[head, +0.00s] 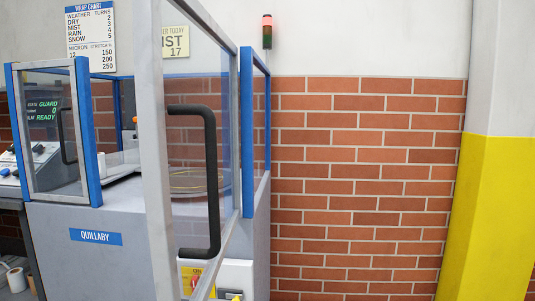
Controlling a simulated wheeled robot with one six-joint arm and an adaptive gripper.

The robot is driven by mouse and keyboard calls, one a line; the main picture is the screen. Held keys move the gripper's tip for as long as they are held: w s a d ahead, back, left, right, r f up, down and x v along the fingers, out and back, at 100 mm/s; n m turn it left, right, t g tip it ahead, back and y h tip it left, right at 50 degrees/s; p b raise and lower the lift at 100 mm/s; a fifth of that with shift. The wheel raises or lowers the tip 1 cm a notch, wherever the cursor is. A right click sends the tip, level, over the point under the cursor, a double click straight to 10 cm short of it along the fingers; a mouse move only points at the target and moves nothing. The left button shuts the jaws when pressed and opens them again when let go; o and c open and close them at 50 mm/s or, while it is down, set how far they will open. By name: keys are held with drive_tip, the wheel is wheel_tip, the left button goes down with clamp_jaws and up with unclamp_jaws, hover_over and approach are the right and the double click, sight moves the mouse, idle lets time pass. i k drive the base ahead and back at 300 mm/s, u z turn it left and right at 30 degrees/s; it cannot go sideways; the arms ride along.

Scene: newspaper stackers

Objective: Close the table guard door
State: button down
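A clear-panelled guard door in a grey frame (150,130), with a long black handle (212,185), stands large in the foreground. It appears swung out toward me from the blue post (247,130) of a grey machine (130,215) with a QUILLABY label. A second clear panel with a grey frame (83,130) and a smaller dark handle (66,137) stands at the left between blue posts. I cannot tell whether that panel is shut. Behind the door, the machine's table top and a round, thin-edged thing (196,180) show through the clear sheet. My gripper is not in view.
A control panel (40,110) at the left reads GUARD and READY. A stack light (267,32) on the back wall shows red. A brick wall (360,180) and a yellow-and-white column (490,200) are at the right. A yellow-and-red switch (190,280) shows low behind the door.

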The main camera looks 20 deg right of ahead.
sight(146, 19)
drive_tip(key=k, duration=0.2)
drive_tip(key=u, duration=1.45)
drive_tip(key=k, duration=0.7)
drive_tip(key=z, duration=1.2)
